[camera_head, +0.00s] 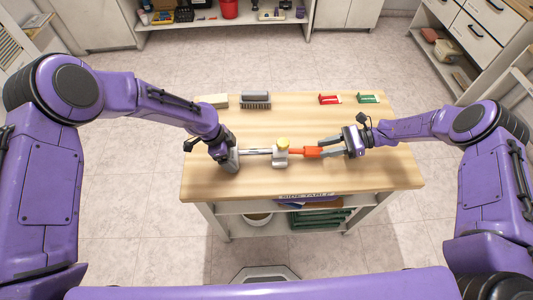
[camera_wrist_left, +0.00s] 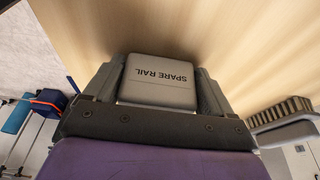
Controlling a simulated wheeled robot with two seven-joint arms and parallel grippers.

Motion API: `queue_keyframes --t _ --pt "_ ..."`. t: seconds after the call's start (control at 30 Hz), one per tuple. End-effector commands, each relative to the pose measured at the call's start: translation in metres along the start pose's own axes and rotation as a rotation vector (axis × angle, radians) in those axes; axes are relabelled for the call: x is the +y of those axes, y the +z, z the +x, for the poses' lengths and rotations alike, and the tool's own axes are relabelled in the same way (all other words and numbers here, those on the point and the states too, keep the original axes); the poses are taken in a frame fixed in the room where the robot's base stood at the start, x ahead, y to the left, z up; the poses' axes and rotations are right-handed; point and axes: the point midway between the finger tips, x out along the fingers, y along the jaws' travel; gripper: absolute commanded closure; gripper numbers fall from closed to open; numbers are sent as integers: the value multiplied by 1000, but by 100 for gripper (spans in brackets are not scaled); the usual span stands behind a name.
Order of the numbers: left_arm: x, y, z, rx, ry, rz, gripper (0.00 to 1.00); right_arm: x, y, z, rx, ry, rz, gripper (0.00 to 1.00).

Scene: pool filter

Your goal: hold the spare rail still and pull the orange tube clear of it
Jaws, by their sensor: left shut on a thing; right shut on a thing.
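The spare rail (camera_head: 257,151) lies across the wooden table, with a grey block lettered "SPARE RAIL" (camera_wrist_left: 160,80) at its left end. My left gripper (camera_head: 232,157) is shut on that block; in the left wrist view its fingers (camera_wrist_left: 158,85) press both sides. A pale fitting with a yellow knob (camera_head: 283,144) stands on the rail's right part. The orange tube (camera_head: 312,152) sits just right of this fitting. My right gripper (camera_head: 330,147) is shut on the tube's right side. I cannot tell whether the tube still surrounds the rail's end.
A grey brush (camera_head: 255,99) and a pale block (camera_head: 214,101) lie at the table's back left. A red item (camera_head: 330,99) and a green item (camera_head: 369,98) lie at the back right. The table's (camera_head: 290,180) front strip is bare. Shelves below hold a bowl and green things.

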Motion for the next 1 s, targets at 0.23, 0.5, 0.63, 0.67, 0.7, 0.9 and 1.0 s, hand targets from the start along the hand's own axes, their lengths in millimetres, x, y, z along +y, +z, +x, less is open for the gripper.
queue_keyframes --t 0.23,0.5,0.63,0.67,0.7,0.9,1.0 --pt "0 0 0 0 0 1 52 0 -2 -7 -1 -1 -1 100" --pt "0 0 0 0 0 1 52 0 -9 -25 -2 -2 0 100" --pt "0 0 0 0 0 1 52 0 -12 -34 -1 -1 0 100" --pt "0 0 0 0 0 1 52 0 -13 -36 -1 -1 0 100" --pt "0 0 0 0 0 1 52 0 -14 -39 -1 -1 -1 100" --pt "0 0 0 0 1 1 52 0 -19 -52 -1 0 -1 100" --pt "0 0 0 0 1 1 52 0 -21 -57 -1 0 0 100"
